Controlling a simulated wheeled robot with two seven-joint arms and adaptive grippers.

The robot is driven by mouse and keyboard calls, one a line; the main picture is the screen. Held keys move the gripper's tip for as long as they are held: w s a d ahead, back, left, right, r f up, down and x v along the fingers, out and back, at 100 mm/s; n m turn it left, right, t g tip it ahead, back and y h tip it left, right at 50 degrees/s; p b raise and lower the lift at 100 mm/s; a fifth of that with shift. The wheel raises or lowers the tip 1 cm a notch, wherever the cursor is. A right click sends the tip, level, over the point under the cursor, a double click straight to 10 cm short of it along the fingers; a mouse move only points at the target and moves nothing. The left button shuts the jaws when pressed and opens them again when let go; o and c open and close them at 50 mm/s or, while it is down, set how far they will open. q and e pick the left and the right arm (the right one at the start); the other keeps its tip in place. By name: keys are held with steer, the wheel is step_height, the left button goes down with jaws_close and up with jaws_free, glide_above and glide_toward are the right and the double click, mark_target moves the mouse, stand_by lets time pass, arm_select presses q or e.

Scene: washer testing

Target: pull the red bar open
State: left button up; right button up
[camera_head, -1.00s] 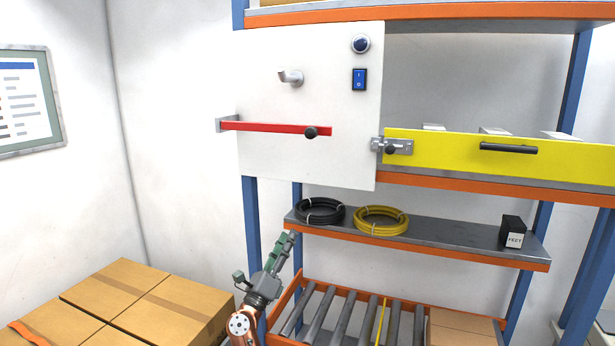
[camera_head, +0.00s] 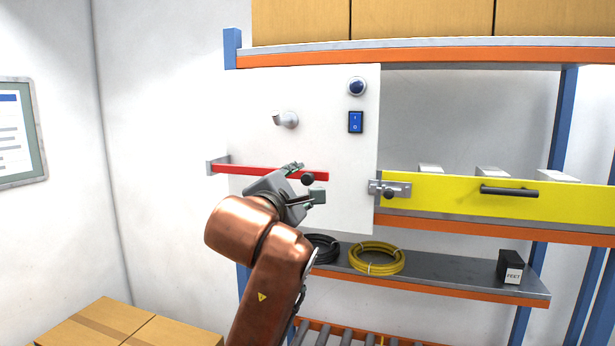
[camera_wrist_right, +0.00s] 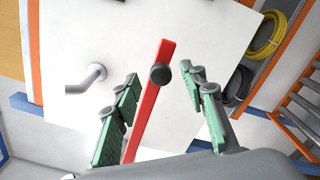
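The red bar (camera_head: 245,170) lies level across the white panel (camera_head: 345,205), its left end at a grey bracket (camera_head: 217,165) on the panel's edge. A black knob (camera_head: 308,179) sits near its right end. My right gripper (camera_head: 306,182) is in front of the bar's right part, close to the knob. In the right wrist view, its green-padded fingers (camera_wrist_right: 161,76) are apart, one on each side of the red bar (camera_wrist_right: 148,108) and the black knob (camera_wrist_right: 160,74). Nothing is gripped. Whether a finger touches the knob cannot be told. My left gripper is out of view.
A grey handle (camera_head: 286,119), a round blue button (camera_head: 356,86) and a blue switch (camera_head: 356,122) are on the panel. A yellow board (camera_head: 440,195) with a latch (camera_head: 390,188) is at right. Coiled hoses, one yellow (camera_head: 376,258), lie on the shelf below.

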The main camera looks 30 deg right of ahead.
mark_target(307, 180)
steer(key=shift+p+x, duration=0.3)
steer(key=shift+x, duration=1.7)
steer(key=shift+w+f, duration=0.1)
steer(key=shift+c, duration=0.6)
jaws_close()
